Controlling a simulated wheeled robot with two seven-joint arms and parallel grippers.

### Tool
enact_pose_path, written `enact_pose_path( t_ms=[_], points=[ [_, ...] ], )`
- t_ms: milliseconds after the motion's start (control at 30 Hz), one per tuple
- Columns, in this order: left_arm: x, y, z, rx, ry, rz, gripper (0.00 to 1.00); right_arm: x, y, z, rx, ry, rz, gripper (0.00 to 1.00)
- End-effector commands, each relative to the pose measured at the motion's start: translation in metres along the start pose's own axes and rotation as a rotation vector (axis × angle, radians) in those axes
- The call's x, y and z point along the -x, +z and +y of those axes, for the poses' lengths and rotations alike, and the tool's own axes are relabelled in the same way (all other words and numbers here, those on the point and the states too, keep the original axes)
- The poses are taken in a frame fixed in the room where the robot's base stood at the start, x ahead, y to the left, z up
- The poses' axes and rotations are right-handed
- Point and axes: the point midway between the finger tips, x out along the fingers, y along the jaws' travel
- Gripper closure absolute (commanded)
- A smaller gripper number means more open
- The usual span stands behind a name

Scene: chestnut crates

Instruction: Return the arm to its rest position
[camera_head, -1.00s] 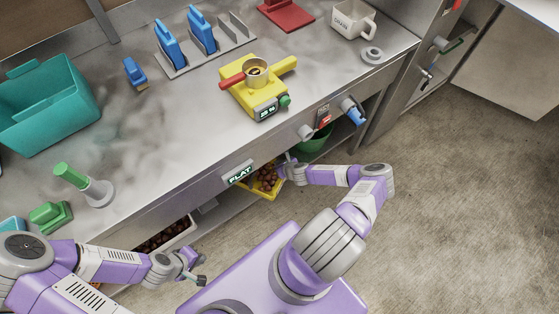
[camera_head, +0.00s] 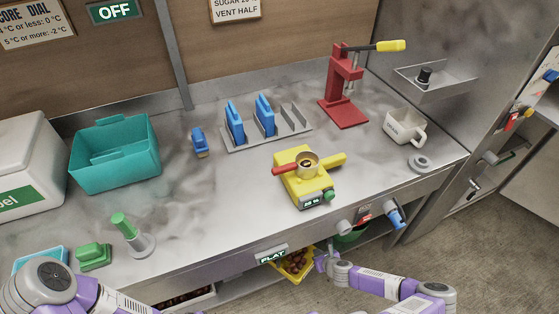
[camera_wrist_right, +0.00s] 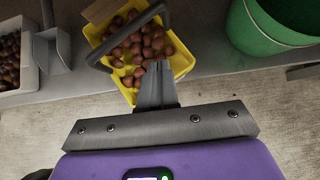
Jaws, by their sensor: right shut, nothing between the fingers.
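My right gripper (camera_head: 322,262) is at the front edge of the steel counter, just right of a yellow crate (camera_head: 310,270) on the lower shelf. In the right wrist view its fingers (camera_wrist_right: 158,68) are shut and empty. They overlap the picture of the yellow crate (camera_wrist_right: 183,63), which holds several chestnuts (camera_wrist_right: 140,40); I cannot tell whether they touch it. My right forearm reaches in from the lower right. Part of my left arm shows at the lower left, but its gripper is out of view.
A green bucket (camera_wrist_right: 262,28) stands right of the crate; a pale crate (camera_wrist_right: 28,75) of chestnuts is to the left. On the counter are a yellow scale (camera_head: 305,188) with a pan, a red press (camera_head: 343,95), a mug (camera_head: 402,127) and a teal bin (camera_head: 115,175). Open floor lies right.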

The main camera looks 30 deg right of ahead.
Motion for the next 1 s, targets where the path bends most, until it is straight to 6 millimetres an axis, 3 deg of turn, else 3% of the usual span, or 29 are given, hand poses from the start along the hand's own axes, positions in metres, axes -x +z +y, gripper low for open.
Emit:
enact_pose_path(
  t_ms=[167,267,433,600,800,1000],
  points=[
    [0.000,0.000,0.000,0.000,0.000,0.000,1.00,0.000,0.002,0.004,0.018,0.011,0.000,1.00],
    [0.000,0.000,0.000,0.000,0.000,0.000,1.00,-0.001,0.011,0.029,0.117,0.069,-0.001,1.00],
    [0.000,0.000,0.000,0.000,0.000,0.000,1.00,0.008,0.030,0.114,0.514,0.277,-0.012,1.00],
    [0.000,0.000,0.000,0.000,0.000,0.000,1.00,0.038,0.029,0.192,0.990,0.502,-0.052,1.00],
    [0.000,0.000,0.000,0.000,0.000,0.000,1.00,0.081,0.018,0.242,1.483,0.711,-0.120,1.00],
    [0.000,0.000,0.000,0.000,0.000,0.000,1.00,0.122,0.008,0.262,1.920,0.874,-0.203,1.00]
  ],
)
